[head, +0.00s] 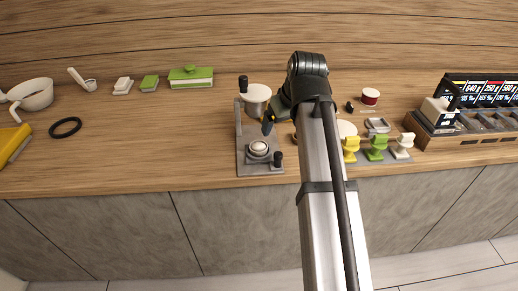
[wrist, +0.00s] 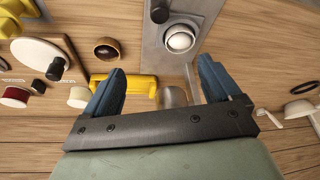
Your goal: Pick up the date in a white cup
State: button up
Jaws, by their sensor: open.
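My gripper (wrist: 162,65) is open, its two blue fingers apart with nothing clearly held between them. In the head view my gripper (head: 268,126) is beside the grey plate, partly hidden by my arm. No date in a white cup can be made out for certain. A small dark piece (head: 349,106) lies beside a red-and-white round container (head: 370,96), right of my arm. In the wrist view the dark piece (wrist: 38,86) is at the left, well away from the fingers. A small white round piece (wrist: 80,97) is left of the left finger.
A grey plate (head: 245,150) carries a metal ring with a white dome (head: 258,148). Yellow, green and white stands (head: 376,150) are right of my arm. A price-board tray (head: 470,135) is far right. A white bowl (head: 36,95) is far left.

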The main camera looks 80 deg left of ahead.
aim_at(258, 145)
jog(key=shift+n, duration=0.4)
jog(key=shift+s+a+f, duration=0.85)
jog(key=shift+s+f, duration=0.1)
jog(key=shift+f, duration=0.9)
jog(key=shift+s+a+f, duration=0.9)
jog(key=shift+s+f, duration=0.05)
jog(key=shift+f, duration=0.9)
jog(key=shift+s+a+f, duration=0.85)
jog(key=shift+s+f, duration=0.1)
jog(key=shift+f, duration=0.9)
jog(key=c, duration=1.1)
jog(key=shift+r, duration=0.15)
